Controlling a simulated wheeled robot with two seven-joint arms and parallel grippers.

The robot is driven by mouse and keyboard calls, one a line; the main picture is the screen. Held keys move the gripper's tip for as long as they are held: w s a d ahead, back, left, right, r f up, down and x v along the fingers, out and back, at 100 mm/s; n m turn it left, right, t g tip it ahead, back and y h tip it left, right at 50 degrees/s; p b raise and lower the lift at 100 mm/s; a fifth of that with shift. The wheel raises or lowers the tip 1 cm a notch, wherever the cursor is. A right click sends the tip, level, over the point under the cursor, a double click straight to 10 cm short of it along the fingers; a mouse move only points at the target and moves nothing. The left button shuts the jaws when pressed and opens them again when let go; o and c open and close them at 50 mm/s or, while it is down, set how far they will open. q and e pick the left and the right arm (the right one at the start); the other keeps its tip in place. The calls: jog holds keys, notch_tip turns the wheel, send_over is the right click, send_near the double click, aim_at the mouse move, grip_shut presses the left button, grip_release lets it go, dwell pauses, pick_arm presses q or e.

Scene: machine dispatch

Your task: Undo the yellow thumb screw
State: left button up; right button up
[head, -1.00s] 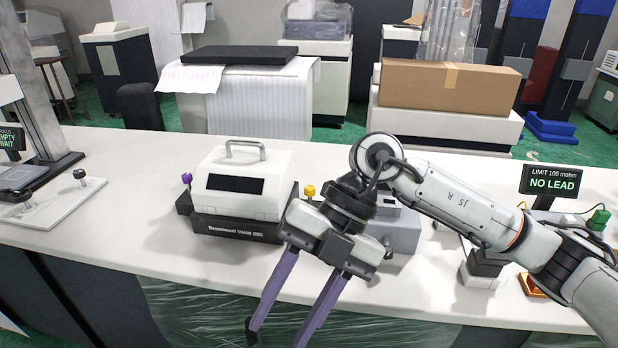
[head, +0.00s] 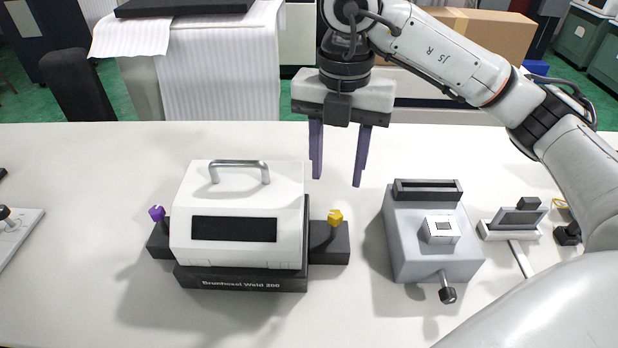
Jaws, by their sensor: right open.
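The yellow thumb screw (head: 335,217) stands on the dark ledge at the right side of the white machine (head: 238,213) labelled Brunhosel Weld 200. A purple thumb screw (head: 157,213) stands on the matching ledge at its left side. My right gripper (head: 337,168) is open and empty, with its two purple fingers pointing down. In the picture it is above the yellow screw, with fingertips apart from it. My left gripper is not in view.
A grey device (head: 430,235) with a black knob in front stands right of the yellow screw. A small white stand (head: 512,225) is farther right. The white table (head: 70,270) is clear at the front left.

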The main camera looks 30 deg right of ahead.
aim_at(335, 215)
jog(key=f, duration=0.2)
jog(key=s+f, duration=0.1)
jog(key=f, duration=0.1)
jog(key=shift+f+b, duration=0.2)
jog(key=shift+b, duration=0.15)
notch_tip(335, 215, down, 4)
jog(key=shift+r, duration=0.1)
jog(key=shift+f, duration=0.75)
jog(key=shift+w+f, duration=0.1)
jog(key=shift+w, duration=0.05)
grip_shut()
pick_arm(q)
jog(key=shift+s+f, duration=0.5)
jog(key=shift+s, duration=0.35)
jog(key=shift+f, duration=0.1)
